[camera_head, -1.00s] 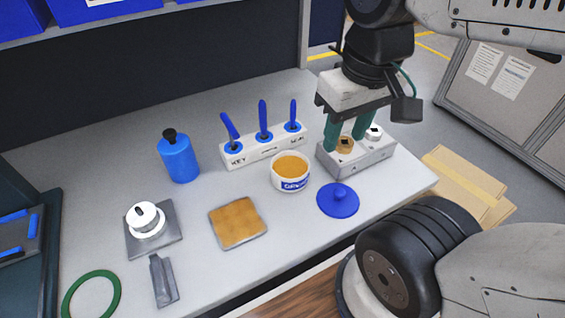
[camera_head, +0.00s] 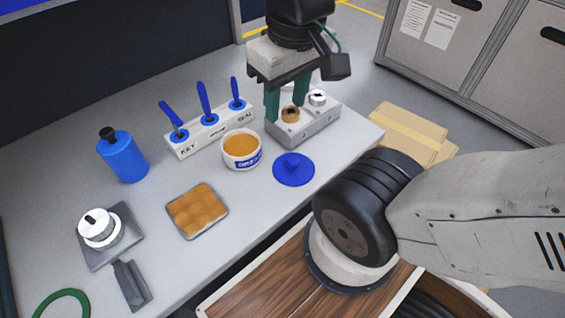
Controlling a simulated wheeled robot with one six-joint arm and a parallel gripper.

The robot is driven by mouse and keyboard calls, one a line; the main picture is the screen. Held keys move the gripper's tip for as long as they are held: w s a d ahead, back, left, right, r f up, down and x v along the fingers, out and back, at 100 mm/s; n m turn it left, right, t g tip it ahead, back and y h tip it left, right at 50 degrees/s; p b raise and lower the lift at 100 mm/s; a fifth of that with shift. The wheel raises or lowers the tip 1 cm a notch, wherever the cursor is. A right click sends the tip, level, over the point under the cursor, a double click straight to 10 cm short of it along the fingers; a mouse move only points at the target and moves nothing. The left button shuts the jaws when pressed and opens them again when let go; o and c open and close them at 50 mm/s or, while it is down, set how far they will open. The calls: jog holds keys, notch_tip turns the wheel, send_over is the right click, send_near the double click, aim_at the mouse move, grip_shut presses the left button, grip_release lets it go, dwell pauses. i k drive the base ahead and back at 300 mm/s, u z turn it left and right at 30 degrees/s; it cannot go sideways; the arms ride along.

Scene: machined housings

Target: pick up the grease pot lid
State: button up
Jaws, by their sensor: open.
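My gripper (camera_head: 286,114) has two green fingers pointing down, open and apart. The fingers are over the grey metal block (camera_head: 322,125), around or just beside its brass-coloured fitting (camera_head: 290,114); I cannot tell whether they touch it. The lid is in front of the block, clear of my gripper.
A white holder (camera_head: 213,131) with several blue-handled tools stands behind the pot. A blue bottle (camera_head: 122,158), a tray of brown pieces (camera_head: 197,210) and a plate with a white knob (camera_head: 105,235) are to the left. Cardboard (camera_head: 410,135) lies beyond the right table edge.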

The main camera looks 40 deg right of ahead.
aim_at(292, 168)
jog(key=k, duration=1)
jog(key=u, duration=1.45)
jog(key=i, duration=0.6)
jog(key=z, duration=2.6)
